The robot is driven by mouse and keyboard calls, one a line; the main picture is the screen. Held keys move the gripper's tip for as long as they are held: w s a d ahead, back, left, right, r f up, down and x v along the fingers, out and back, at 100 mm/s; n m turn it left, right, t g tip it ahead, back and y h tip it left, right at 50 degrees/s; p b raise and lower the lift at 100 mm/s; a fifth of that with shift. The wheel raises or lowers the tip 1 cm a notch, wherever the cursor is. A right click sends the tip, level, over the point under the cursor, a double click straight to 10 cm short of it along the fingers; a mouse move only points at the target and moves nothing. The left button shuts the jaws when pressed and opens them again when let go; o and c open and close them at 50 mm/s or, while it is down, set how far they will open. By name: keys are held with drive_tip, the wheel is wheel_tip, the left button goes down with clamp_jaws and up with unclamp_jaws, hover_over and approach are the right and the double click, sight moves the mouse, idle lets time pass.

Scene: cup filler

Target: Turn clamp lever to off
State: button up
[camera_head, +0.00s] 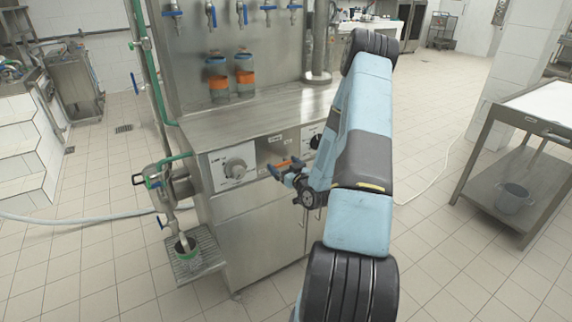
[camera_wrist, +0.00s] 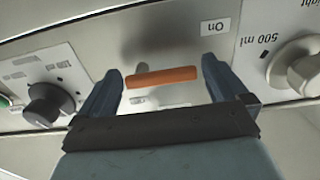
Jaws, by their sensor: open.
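In the wrist view the orange lever (camera_wrist: 161,77) lies nearly level between my two fingers, beside a label reading "On". My gripper (camera_head: 290,178) is at the front of the panel, close to the lever. In the wrist view my gripper (camera_wrist: 161,88) is open, with one blue finger on each side of the lever. A small gap shows by the left finger; whether the right finger touches is unclear.
A white knob (camera_head: 235,167) is on the panel left of the lever. The wrist view shows a black knob (camera_wrist: 47,104) and a grey knob (camera_wrist: 303,74) marked "500 ml". A valve pipe (camera_head: 172,190) stands at the machine's left.

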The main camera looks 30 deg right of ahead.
drive_tip(key=shift+w, duration=0.55)
drive_tip(key=shift+c, duration=0.5)
